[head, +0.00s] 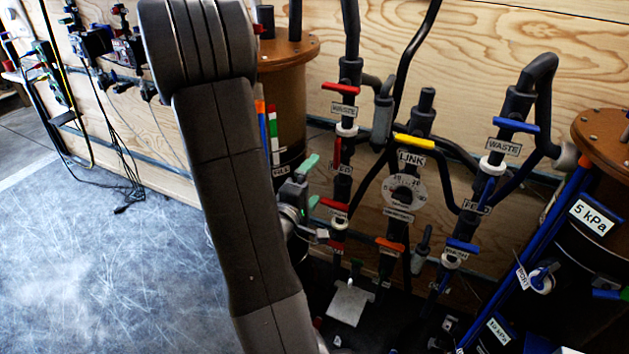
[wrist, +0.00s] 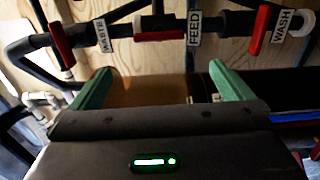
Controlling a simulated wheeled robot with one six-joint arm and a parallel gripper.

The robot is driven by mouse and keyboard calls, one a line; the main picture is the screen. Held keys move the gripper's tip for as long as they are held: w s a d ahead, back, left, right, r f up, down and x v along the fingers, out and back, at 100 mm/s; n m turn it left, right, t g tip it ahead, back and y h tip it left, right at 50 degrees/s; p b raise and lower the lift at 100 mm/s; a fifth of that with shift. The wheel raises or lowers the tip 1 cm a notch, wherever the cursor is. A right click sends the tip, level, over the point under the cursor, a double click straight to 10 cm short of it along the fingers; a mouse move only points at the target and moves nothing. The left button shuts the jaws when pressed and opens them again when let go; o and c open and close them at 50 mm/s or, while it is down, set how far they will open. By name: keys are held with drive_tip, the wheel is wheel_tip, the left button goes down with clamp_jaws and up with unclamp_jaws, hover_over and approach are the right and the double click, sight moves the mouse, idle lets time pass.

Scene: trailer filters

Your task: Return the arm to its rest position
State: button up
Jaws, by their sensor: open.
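My gripper (head: 311,182) shows in the head view just right of my dark arm. Its two green fingers are spread apart, with nothing between them. In the wrist view the green fingers of my gripper (wrist: 160,88) stand far apart at left and right. Beyond them are a brown cylinder (wrist: 150,90) and a pipe with red handles. My arm (head: 235,180) crosses the head view from top to bottom and hides part of the left filter vessel (head: 288,60).
Black pipes with a yellow LINK valve handle (head: 414,142), red handles and blue handles stand right of my gripper. A second brown vessel (head: 605,130) is at the right edge. The grey floor (head: 110,260) at left is open, with cables by the wall.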

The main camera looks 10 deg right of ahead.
sight(334, 168)
drive_tip(key=shift+w, duration=0.1)
drive_tip(key=p+x, duration=0.1)
drive_tip(key=x, duration=1.2)
drive_tip(key=shift+w+d+p, duration=0.25)
drive_tip(key=shift+d+p, duration=0.05)
drive_tip(key=shift+p, duration=0.1)
drive_tip(key=shift+s+a, duration=0.1)
